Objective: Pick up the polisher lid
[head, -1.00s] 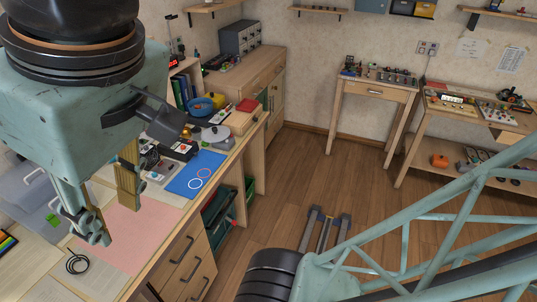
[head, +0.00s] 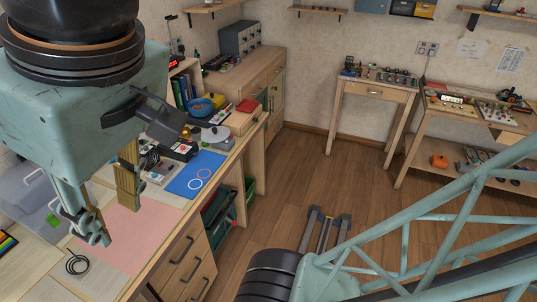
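My gripper (head: 92,228) hangs above the front part of the same bench, over the left side of the pink mat (head: 140,232).
A blue mat (head: 186,184) with printed rings lies beyond the pink one. Small devices, a blue bowl (head: 200,106) and books crowd the bench's back. The floor is mostly clear.

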